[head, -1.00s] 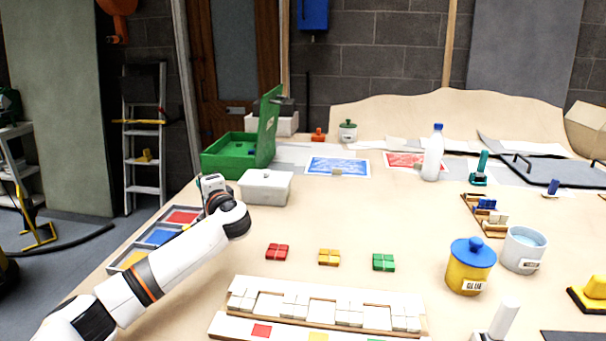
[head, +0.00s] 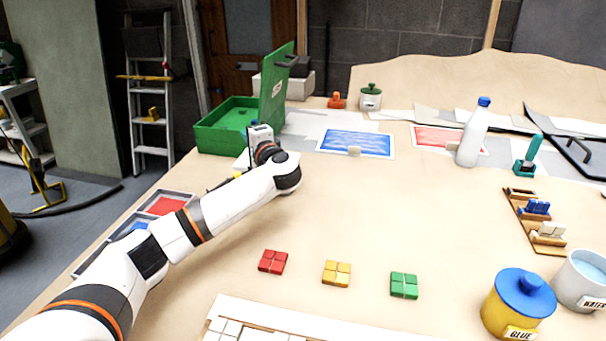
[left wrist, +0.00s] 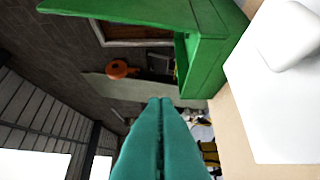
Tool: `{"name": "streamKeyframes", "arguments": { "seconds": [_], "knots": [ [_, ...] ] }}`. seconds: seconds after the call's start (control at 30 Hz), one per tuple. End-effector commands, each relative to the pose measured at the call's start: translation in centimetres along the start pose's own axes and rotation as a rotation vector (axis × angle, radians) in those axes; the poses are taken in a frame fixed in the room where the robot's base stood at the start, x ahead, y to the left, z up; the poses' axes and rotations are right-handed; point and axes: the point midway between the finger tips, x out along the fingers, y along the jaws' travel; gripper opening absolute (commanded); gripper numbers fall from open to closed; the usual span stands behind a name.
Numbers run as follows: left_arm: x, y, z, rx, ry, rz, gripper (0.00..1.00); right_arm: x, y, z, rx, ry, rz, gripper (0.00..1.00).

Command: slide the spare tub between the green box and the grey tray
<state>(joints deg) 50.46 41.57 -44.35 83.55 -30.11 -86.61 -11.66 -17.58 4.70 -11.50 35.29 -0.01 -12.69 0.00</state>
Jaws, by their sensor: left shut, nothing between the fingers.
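The spare tub, a white lidded tub (head: 241,163), stands at the back left of the table, mostly hidden behind my left arm. It fills the right side of the left wrist view (left wrist: 268,105), close beside the fingers. The open green box (head: 222,134) stands behind it; it also shows in the left wrist view (left wrist: 207,62). The grey tray (head: 140,220) with coloured compartments lies in front, at the table's left edge, partly covered by my arm. My left gripper (left wrist: 160,102) has its teal fingers shut and empty; contact with the tub cannot be told. My right gripper is out of view.
Red (head: 273,262), yellow (head: 337,273) and green (head: 404,285) tiles lie mid-table. A blue picture (head: 356,143) and a white bottle (head: 472,135) are farther back. The glue pot (head: 518,305) stands at front right. The table's middle is mostly clear.

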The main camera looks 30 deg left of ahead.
Motion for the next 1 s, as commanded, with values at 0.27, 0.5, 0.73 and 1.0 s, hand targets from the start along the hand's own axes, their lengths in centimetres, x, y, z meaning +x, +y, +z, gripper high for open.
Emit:
{"name": "streamKeyframes", "arguments": {
  "seconds": [0.27,0.5,0.73,1.0],
  "knots": [
    [-4.5,0.2,4.5,-0.002,-0.003,0.000,0.00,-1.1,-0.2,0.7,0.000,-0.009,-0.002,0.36],
    [-8.2,0.2,8.3,-0.001,-0.002,-0.001,0.00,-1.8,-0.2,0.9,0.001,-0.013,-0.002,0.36],
    [-10.7,-1.5,10.6,0.007,0.003,0.000,0.00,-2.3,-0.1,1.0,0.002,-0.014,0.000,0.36],
    [-10.6,-7.2,10.6,0.004,0.002,0.001,0.00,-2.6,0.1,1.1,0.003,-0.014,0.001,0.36]
  ]
}}
